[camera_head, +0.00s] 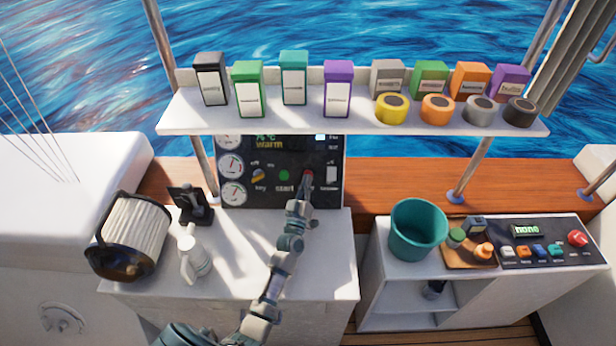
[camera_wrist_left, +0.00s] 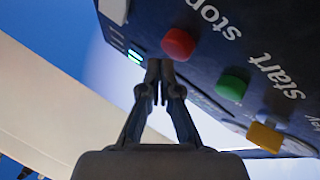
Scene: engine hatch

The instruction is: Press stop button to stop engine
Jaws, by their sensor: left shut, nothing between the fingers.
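The dark engine panel (camera_head: 262,200) stands upright at the back of the white counter, with gauges, a key switch, a green start button (camera_head: 284,175) and a red stop button (camera_head: 307,174). The left arm reaches up to it, and the left gripper (camera_head: 304,188) is at the stop button, partly covering its label. In the left wrist view the gripper (camera_wrist_left: 160,75) is shut and empty. Its tips are just beside the red stop button (camera_wrist_left: 178,44), with the green start button (camera_wrist_left: 232,84) to the right. I cannot tell whether the tips touch the panel. The right gripper is not in view.
A shelf (camera_head: 350,125) with boxes and tape rolls overhangs the panel. A white jug (camera_head: 193,255) and a ribbed filter (camera_head: 130,237) stand left of the arm. A teal bucket (camera_head: 417,232) and a second panel (camera_head: 550,252) with a red button are at right.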

